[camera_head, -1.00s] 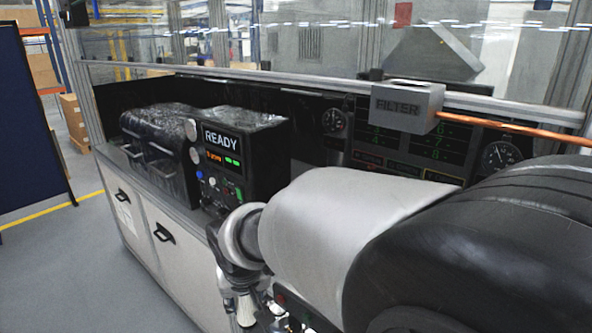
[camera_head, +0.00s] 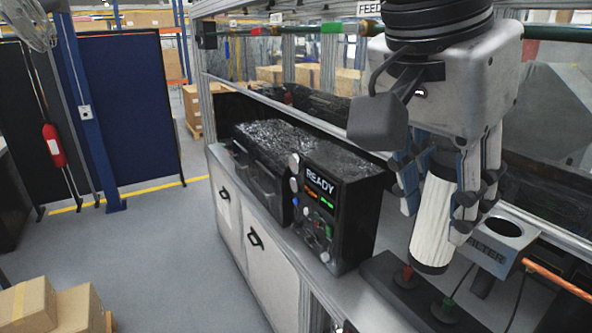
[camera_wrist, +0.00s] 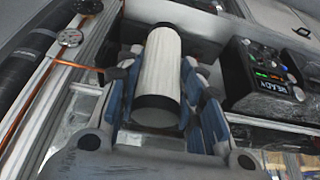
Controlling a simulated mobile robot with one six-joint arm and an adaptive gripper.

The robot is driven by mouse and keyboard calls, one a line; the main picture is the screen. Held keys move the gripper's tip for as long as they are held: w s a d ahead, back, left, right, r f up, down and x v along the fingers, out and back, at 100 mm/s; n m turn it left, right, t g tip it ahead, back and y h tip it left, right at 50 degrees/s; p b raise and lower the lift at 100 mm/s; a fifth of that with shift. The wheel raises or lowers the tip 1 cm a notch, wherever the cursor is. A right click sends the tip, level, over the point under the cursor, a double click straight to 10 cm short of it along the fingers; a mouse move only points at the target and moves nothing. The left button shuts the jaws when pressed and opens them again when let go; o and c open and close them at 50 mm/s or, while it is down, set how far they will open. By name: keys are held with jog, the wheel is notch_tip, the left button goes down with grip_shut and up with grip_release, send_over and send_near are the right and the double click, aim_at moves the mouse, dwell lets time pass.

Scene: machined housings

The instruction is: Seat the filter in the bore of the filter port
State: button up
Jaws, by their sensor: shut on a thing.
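The filter is a white pleated cylinder (camera_head: 434,220) with dark end bands. My gripper (camera_head: 446,197) is shut on it, with fingers on both sides, and holds it slightly tilted, lower end down. The filter also shows in the wrist view (camera_wrist: 160,75) between the blue-grey fingers (camera_wrist: 158,95). The filter port (camera_head: 486,253) is a grey block lettered FILTER with a round dark bore (camera_head: 503,227) in its top. In the head view it stands just right of the filter's lower part. The filter is outside the bore. The port's bore is not clear in the wrist view.
A black READY control unit (camera_head: 335,205) stands on the bench to the left. A dark box with red and green knobs (camera_head: 412,290) sits below the filter. A copper pipe (camera_head: 560,280) runs from the port to the right. A dark green pipe (camera_head: 560,34) crosses above.

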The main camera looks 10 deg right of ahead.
jog(key=shift+s+d+r, duration=0.25)
jog(key=shift+r, duration=0.15)
jog(key=w+d+p, duration=0.2)
jog(key=w+d, duration=0.1)
jog(key=d, duration=0.5)
jog(key=w+d+p, duration=0.1)
jog(key=w+d, duration=0.3)
jog(key=d, duration=0.4)
jog(key=shift+s+d+f+b, duration=0.1)
jog(key=shift+f+b, duration=0.35)
jog(key=shift+f, duration=3.1)
jog(key=shift+f, duration=0.2)
jog(key=o, duration=1.2)
jog(key=shift+c, duration=0.2)
jog(key=shift+r, duration=0.15)
